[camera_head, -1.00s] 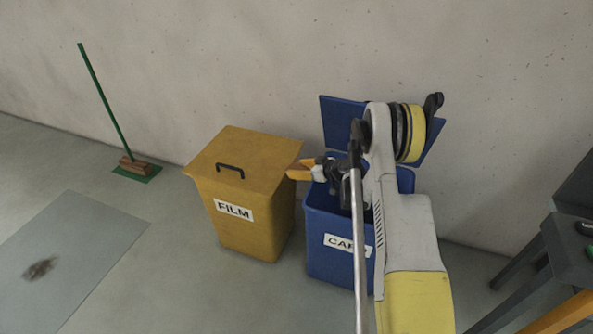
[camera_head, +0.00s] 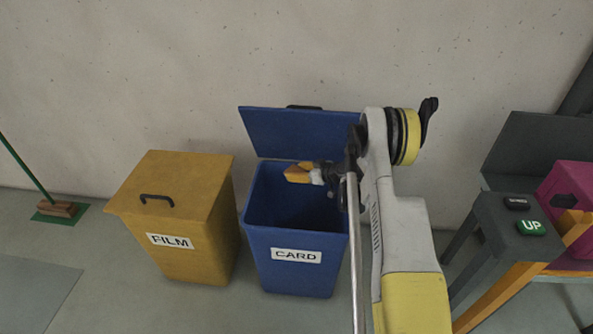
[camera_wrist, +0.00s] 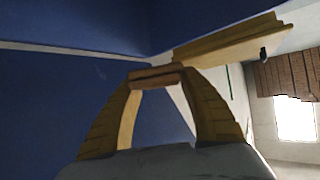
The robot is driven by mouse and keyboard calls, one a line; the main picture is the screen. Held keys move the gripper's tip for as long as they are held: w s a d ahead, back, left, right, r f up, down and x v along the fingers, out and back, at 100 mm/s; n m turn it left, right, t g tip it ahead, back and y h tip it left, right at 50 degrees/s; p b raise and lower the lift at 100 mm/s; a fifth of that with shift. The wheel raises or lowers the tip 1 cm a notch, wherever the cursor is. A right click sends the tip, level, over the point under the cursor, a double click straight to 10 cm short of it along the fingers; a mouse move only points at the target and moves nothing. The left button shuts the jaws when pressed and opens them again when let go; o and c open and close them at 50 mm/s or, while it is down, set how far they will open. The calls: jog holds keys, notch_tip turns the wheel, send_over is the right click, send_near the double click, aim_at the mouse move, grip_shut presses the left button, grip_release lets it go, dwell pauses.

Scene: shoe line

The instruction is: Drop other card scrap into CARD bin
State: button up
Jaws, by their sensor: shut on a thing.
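The blue CARD bin (camera_head: 295,275) stands with its lid (camera_head: 290,132) raised against the wall and its top open. My gripper (camera_head: 289,174) is over the bin's mouth, toward the back, fingers pointing left. In the wrist view, my gripper (camera_wrist: 155,79) is shut on a small brown card scrap (camera_wrist: 155,75), held between the fingertips. Blue bin surfaces fill the left of that view. In the head view I cannot clearly tell the scrap from the fingers. The bin's floor is dark, so its contents cannot be told.
The yellow FILM bin (camera_head: 182,262) stands shut to the left, and its lid edge shows in the wrist view (camera_wrist: 230,40). A green-handled broom (camera_head: 57,209) leans at far left. At right stand a dark stand with a green UP button (camera_head: 531,227) and a magenta box (camera_head: 570,190).

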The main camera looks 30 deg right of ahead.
notch_tip(320, 180, down, 4)
jog(key=shift+f+b, duration=0.1)
jog(key=shift+b, duration=0.65)
jog(key=o, duration=1)
jog(key=v, duration=1.2)
jog(key=shift+d, duration=0.1)
